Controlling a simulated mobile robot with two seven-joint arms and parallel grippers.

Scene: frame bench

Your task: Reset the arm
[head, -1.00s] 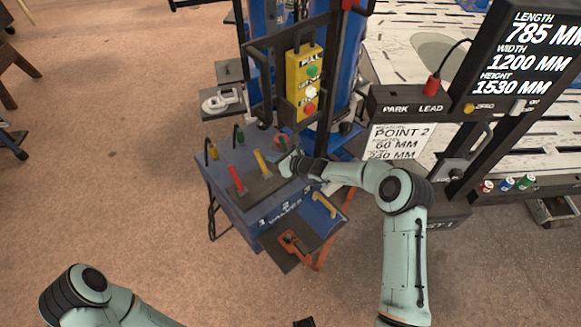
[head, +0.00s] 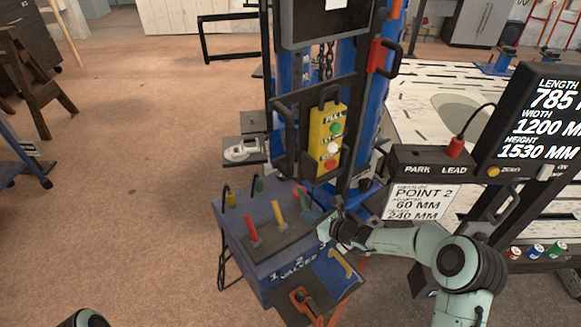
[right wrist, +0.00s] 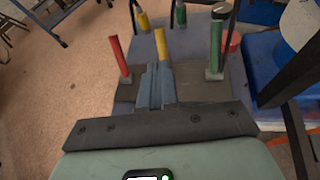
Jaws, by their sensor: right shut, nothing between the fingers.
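My right arm reaches in from the lower right, and its gripper (head: 325,228) is at the right front edge of the blue valve box (head: 238,250). In the right wrist view the two grey-blue fingers (right wrist: 155,86) are together and empty. They point toward the yellow lever (right wrist: 161,45), with the red lever (right wrist: 117,58) to the left and the green lever (right wrist: 214,48) to the right. In the head view the red (head: 251,228), yellow (head: 278,213) and green (head: 303,198) levers stand on the box. Only a bit of my left arm shows at the bottom left; its gripper is out of view.
A yellow button box (head: 327,138) hangs on a dark frame behind the valve box. A "PARK LEAD" box (head: 440,166) and a measurement screen (head: 545,110) stand to the right. A dark panel with an orange handle (head: 303,302) is in front. The floor at left is open.

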